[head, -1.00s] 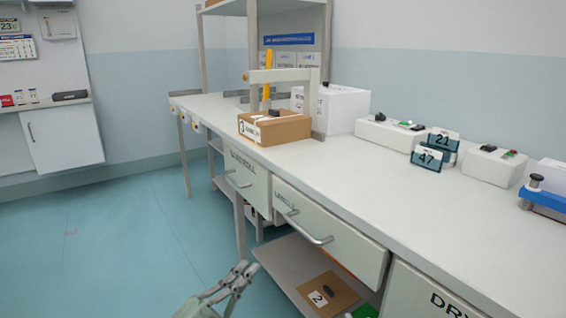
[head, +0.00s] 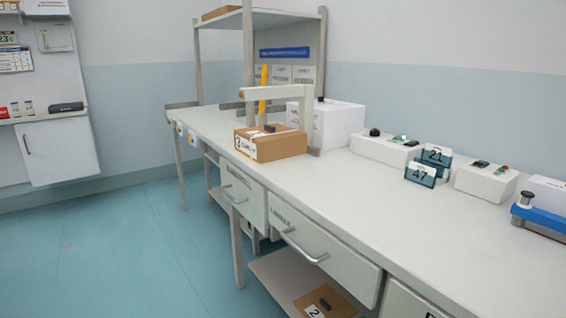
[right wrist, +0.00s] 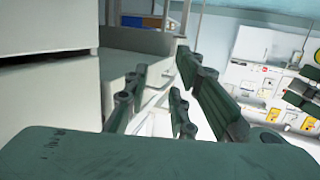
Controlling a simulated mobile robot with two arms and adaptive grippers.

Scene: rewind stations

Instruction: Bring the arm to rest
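My right gripper (right wrist: 160,65) shows in the right wrist view, its dark green fingers spread apart with nothing visible between them. A pale bench or cabinet side fills the left of that view, beside the fingers; I cannot tell the exact gap. No gripper or arm shows in the head view. My left gripper is not identifiable in either view. Dark green parts at the right edge of the right wrist view are cut off, and I cannot tell what they are.
A long white bench (head: 350,205) runs along the wall, with a cardboard box (head: 283,147), a white box (head: 338,125), number signs (head: 420,174) and a blue device (head: 540,222). Drawer handles (head: 303,250) stick out at its front. The floor (head: 120,255) at the left is clear.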

